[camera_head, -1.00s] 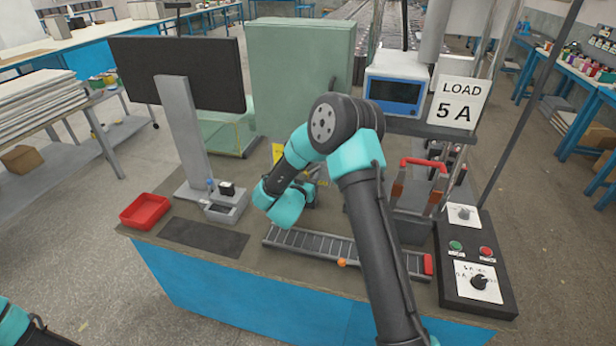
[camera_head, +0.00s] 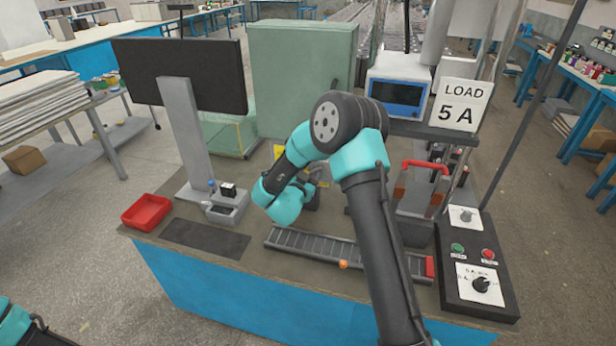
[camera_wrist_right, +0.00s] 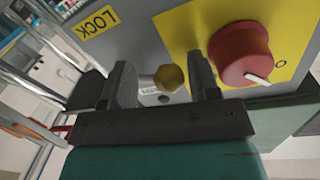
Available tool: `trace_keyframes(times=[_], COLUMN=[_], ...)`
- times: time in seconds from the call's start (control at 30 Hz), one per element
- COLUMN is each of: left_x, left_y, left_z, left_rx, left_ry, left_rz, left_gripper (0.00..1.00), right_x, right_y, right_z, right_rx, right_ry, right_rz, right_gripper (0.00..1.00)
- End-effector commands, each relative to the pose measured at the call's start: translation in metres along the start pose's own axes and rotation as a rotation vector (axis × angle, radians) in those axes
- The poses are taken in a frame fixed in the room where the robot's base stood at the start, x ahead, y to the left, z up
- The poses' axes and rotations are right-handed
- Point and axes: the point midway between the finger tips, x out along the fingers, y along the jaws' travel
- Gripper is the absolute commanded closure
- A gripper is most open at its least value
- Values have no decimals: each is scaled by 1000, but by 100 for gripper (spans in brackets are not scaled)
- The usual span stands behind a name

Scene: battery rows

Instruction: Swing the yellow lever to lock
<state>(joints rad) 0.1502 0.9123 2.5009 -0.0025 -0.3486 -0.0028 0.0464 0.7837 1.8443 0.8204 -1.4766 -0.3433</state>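In the right wrist view a small yellow faceted knob (camera_wrist_right: 170,77), apparently the lever's end, stands between the two fingers of my right gripper (camera_wrist_right: 162,82). The fingers are spread, with a visible gap on each side of the knob. A yellow LOCK label (camera_wrist_right: 95,22) is on the grey panel at upper left. Only part of my left arm shows at bottom left.
A red rotary knob (camera_wrist_right: 240,55) on a yellow plate sits close beside the right finger. On the bench are a battery rail (camera_head: 320,246), a red tray (camera_head: 146,212), a red-handled switch (camera_head: 425,165) and a control box (camera_head: 478,265). The dark mat (camera_head: 205,238) is bare.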

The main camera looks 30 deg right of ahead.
Motion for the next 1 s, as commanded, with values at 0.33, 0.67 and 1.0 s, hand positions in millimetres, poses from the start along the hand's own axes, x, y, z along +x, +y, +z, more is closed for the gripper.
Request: trace_keyframes(times=[0.33,0.67,1.0], left_x=[0,0,0], left_y=[0,0,0], left_z=[0,0,0], left_rx=[0,0,0], left_ry=[0,0,0], left_rz=[0,0,0], left_gripper=[31,31,31], right_x=[1,0,1], right_y=[0,0,7], right_z=[-1,1,7], right_rx=[1,-11,-199], right_ry=[3,0,20], right_rz=[0,-1,1], right_gripper=[26,26,26])
